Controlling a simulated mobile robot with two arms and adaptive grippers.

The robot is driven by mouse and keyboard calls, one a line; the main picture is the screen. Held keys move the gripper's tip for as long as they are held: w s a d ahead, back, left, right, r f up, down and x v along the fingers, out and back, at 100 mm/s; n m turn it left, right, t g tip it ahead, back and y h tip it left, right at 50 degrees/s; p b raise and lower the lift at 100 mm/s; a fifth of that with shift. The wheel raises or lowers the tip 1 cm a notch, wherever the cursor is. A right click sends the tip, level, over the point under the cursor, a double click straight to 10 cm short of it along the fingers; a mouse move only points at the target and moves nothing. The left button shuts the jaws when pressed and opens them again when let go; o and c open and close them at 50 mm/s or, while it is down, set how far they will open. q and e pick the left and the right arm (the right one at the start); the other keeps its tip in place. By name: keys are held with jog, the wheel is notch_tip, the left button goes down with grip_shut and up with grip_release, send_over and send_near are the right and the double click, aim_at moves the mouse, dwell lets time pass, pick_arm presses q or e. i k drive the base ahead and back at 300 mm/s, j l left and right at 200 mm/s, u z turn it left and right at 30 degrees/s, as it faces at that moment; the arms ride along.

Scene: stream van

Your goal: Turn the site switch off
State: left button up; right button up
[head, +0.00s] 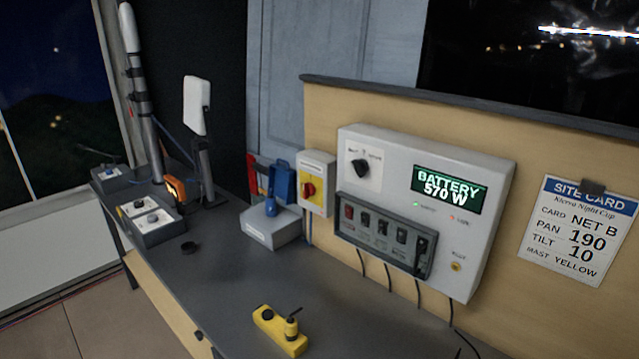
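No label reading "site switch" is legible. A small yellow and white box with a red rotary knob (309,188) is mounted on the wall left of the power panel. The white power panel (474,243) has a black rotary knob (361,167) at its upper left; the lettering beside it is too small to read. A row of several small switches (382,228) sits in a dark frame on the panel's lower part. The panel's display (449,188) reads "BATTERY 570 W". Neither of my grippers is in view.
A yellow device (279,333) lies on the dark counter (225,285) in front. Control boxes (155,222) stand at left. A site card (578,230) hangs at right. Cables hang below the panel.

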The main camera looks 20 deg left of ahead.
aim_at(309, 190)
jog(key=j, duration=1.35)
jog(key=u, duration=0.05)
